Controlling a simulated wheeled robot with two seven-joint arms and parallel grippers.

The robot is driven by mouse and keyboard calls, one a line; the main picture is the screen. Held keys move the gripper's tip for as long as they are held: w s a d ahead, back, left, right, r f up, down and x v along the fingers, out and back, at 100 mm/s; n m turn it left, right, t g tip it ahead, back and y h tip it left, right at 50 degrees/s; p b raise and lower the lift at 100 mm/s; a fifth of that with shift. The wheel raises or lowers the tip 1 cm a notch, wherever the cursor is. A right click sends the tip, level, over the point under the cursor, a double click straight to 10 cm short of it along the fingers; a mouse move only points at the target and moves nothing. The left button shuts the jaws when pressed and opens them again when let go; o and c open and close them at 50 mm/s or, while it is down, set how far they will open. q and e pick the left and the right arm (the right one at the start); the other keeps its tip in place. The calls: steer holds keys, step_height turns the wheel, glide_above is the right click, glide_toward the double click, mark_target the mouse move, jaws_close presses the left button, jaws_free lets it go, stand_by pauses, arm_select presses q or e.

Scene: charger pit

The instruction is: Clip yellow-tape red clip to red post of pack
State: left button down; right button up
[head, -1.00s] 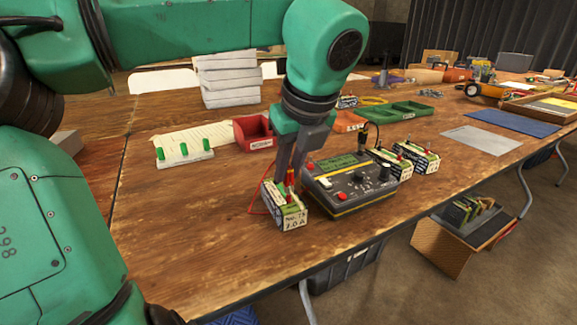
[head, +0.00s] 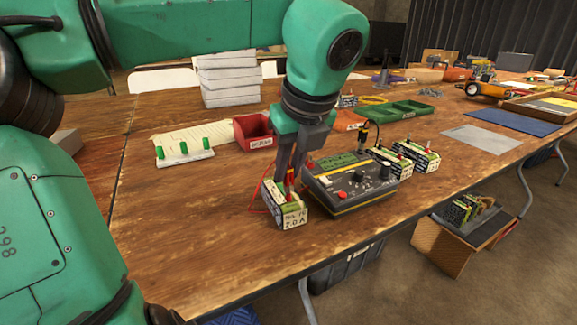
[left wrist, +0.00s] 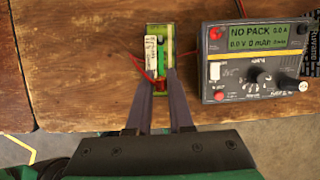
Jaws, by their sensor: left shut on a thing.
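The pack (head: 290,212), a small box with a white label and green and yellow top, stands on the table left of the charger (head: 350,182). It also shows in the left wrist view (left wrist: 154,48). My left gripper (head: 290,180) is down over the pack, its fingers shut on a red clip (left wrist: 159,83) at the pack's near end. A red wire (head: 263,194) loops beside the pack. The red post is hidden by the clip and fingers, and I cannot make out yellow tape. The charger screen (left wrist: 258,37) reads NO PACK. My right gripper is not in view.
Two more packs (head: 422,158) stand right of the charger. A red bin (head: 254,132), green trays (head: 410,111) and a white block with green pegs (head: 184,153) lie behind. The table's front left (head: 190,250) is clear.

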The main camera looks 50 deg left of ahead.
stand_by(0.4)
arm_select(q)
steer(key=c, duration=0.7)
jaws_free()
steer(key=shift+c, duration=0.2)
steer(key=shift+o, duration=0.3)
steer(key=shift+o, duration=0.8)
step_height(320, 180, up, 8)
steer(key=p, duration=0.6)
steer(key=shift+f+p, duration=0.2)
steer(key=shift+p, duration=0.15)
steer(key=shift+f, duration=0.1)
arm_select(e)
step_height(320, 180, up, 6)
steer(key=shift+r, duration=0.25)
